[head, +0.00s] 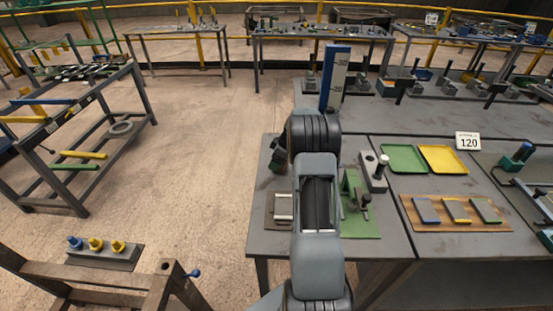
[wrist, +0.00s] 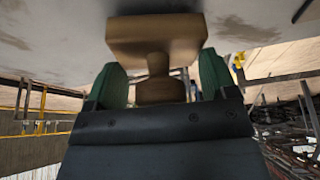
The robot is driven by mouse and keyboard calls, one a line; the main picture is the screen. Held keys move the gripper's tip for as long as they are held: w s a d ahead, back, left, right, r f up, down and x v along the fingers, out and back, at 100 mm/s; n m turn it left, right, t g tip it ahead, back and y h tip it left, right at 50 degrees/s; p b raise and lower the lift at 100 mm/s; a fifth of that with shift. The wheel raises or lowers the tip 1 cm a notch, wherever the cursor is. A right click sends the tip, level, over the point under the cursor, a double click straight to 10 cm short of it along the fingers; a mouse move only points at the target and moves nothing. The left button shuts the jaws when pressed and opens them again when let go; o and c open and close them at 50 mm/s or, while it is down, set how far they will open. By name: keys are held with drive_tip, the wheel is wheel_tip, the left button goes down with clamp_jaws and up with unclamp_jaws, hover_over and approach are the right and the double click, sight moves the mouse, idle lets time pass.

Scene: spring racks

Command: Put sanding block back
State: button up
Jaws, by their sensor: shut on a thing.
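In the wrist view my gripper (wrist: 158,82), with green finger pads, is shut on the round neck of a tan block (wrist: 157,36). The block has a wide flat body and a knob-like handle, and looks like the sanding block. Its flat body faces a pale grey surface close by; whether they touch I cannot tell. In the head view my arm hides my gripper and the block.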

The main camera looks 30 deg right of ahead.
drive_tip(key=shift+f, duration=0.25)
drive_tip(key=shift+f, duration=0.2)
drive_tip(key=o, duration=0.9)
drive_tip(key=shift+r, duration=0.1)
